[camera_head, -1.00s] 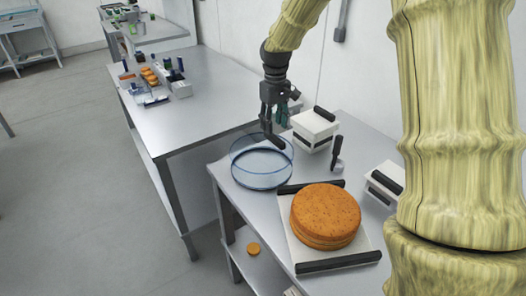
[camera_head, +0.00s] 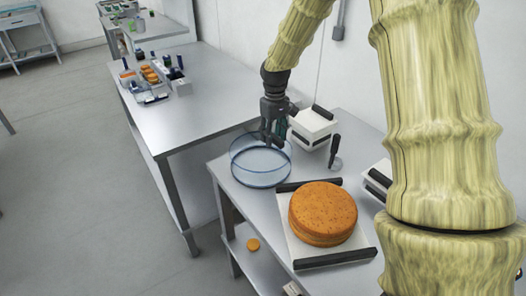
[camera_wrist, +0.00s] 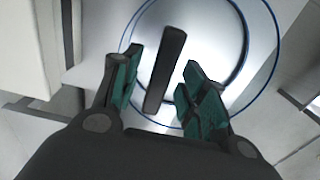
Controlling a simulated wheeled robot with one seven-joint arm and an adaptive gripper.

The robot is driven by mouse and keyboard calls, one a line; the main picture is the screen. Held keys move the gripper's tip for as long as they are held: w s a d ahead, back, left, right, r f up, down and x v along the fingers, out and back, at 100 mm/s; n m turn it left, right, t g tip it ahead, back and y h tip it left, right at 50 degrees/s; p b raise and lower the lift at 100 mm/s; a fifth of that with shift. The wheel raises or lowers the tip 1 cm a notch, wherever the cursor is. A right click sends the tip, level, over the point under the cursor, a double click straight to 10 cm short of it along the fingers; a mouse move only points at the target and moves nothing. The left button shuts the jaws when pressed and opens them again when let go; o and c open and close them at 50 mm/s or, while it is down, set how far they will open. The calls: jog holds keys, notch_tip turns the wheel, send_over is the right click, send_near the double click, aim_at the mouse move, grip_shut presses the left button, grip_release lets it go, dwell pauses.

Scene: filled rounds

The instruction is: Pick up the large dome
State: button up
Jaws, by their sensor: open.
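The large dome (camera_head: 243,172) is a clear, round cover with a bluish rim, standing at the left end of the near table. In the wrist view its blue rim (camera_wrist: 278,40) curves around a dark bar handle (camera_wrist: 166,72). My gripper (camera_head: 273,140) is above the dome, pointing down. In the wrist view my gripper (camera_wrist: 163,70) is open, with green-padded fingers on either side of the handle. I cannot tell whether the fingers touch it. In the head view my gripper hides most of the handle.
A thick orange round cake (camera_head: 322,212) sits on a white board (camera_head: 350,250) with dark handles, in front of the dome. A white box (camera_head: 312,127) with a dark handle and a small dark-handled tool (camera_head: 335,152) stand to the right. A longer table (camera_head: 190,115) lies behind.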

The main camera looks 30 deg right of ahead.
jog(key=shift+f, duration=0.1)
grip_shut()
dwell(0.5)
